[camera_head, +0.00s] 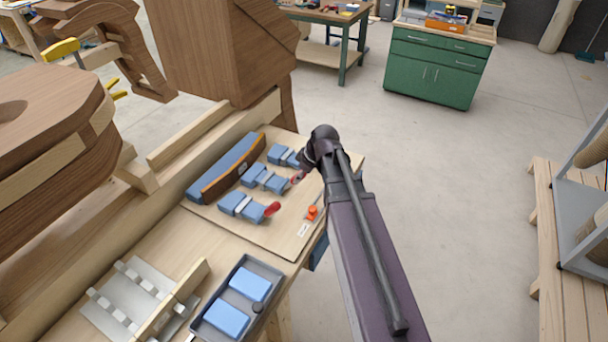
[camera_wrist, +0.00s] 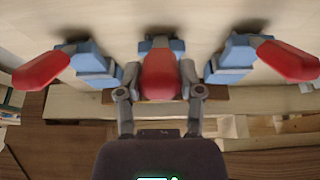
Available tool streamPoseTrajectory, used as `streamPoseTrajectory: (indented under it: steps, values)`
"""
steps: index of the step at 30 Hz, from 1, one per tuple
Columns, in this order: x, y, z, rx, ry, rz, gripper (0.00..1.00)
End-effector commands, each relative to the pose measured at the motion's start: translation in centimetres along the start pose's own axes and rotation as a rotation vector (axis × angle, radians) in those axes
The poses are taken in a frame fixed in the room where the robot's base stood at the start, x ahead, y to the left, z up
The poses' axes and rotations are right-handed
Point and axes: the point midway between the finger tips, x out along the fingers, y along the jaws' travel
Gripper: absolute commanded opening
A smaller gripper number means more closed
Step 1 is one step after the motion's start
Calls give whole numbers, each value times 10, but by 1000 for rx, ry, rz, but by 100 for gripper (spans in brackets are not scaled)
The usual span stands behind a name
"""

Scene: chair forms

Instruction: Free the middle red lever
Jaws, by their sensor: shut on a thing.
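Three blue-and-grey toggle clamps sit in a row on a wooden board. The middle clamp (camera_head: 265,179) has a red lever (camera_wrist: 160,77), seen in the wrist view between my fingers. My gripper (camera_wrist: 159,82) is shut on that lever, one finger on each side. In the head view my arm hides most of the gripper, and only a bit of the middle lever (camera_head: 298,176) shows. The outer red levers show in the wrist view, one at left (camera_wrist: 42,70) and one at right (camera_wrist: 286,61), both slanting outward and apart from my fingers.
A blue-and-brown padded bar (camera_head: 226,168) lies behind the clamps. A small orange-red part (camera_head: 312,212) is on the board's right edge. A dark tray (camera_head: 238,299) with blue blocks stands at the front. Large wooden chair forms rise at the left.

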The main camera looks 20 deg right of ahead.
Motion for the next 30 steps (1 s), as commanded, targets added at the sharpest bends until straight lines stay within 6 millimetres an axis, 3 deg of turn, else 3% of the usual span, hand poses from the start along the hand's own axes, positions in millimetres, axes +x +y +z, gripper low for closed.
streamPoseTrajectory:
  steps: [5,6,9,30]
  values:
    - [0,-1,4,0,-12,-1,0]
    - [0,-1,4,0,-12,-1,57]
    - [0,-2,4,-1,-10,-1,83]
    - [-5,-2,-1,-1,-5,-2,83]
